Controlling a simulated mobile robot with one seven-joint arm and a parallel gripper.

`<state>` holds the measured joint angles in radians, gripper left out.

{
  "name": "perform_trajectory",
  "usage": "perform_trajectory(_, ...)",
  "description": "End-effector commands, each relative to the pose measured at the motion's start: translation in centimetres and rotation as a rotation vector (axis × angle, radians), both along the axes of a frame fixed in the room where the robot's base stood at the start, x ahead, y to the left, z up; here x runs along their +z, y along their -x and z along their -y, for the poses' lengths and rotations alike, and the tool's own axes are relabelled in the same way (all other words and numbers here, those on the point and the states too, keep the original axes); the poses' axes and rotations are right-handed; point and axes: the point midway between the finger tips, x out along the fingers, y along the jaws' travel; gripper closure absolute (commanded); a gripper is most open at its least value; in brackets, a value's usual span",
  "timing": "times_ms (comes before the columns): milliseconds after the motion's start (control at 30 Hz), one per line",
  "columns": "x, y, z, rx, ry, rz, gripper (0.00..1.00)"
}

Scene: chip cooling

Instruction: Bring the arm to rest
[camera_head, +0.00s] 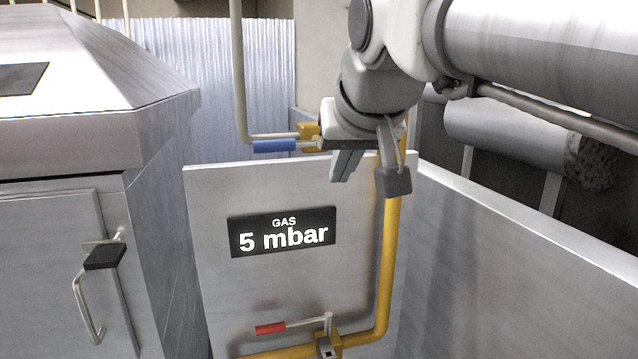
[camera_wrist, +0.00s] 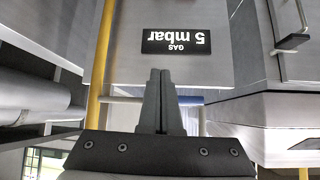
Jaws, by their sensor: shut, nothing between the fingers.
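My gripper (camera_head: 344,168) hangs in the air in the upper middle of the head view, in front of the top of the gas panel. In the wrist view its two fingers (camera_wrist: 160,78) lie together, shut, with nothing between them. It is apart from the gas panel (camera_head: 210,240) and touches nothing that I can see. My arm comes in from the upper right and bends down to the gripper.
The panel's black sign (camera_head: 283,232) reads GAS 5 mbar. A yellow pipe (camera_head: 390,250) runs beside it. A blue valve handle (camera_head: 274,146) sits behind the panel, a red one (camera_head: 271,328) low in front. A metal cabinet (camera_head: 50,240) stands left, a metal wall (camera_head: 520,270) right.

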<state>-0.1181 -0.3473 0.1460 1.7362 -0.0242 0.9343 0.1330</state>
Motion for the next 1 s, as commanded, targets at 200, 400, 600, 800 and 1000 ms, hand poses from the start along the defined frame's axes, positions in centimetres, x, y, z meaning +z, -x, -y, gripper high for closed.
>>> perform_trajectory(200, -11.6, 6.0, 5.9, -0.079, 0.046, -0.128, 1.0)
perform_trajectory(400, -21.1, 11.7, 9.5, -0.131, 0.055, -0.239, 1.0)
perform_trajectory(600, -26.8, 15.4, 11.0, -0.153, 0.05, -0.308, 1.0)
perform_trajectory(800, -27.9, 16.2, 11.2, -0.156, 0.049, -0.324, 1.0)
perform_trajectory(1000, -27.8, 16.1, 11.2, -0.155, 0.05, -0.324, 1.0)
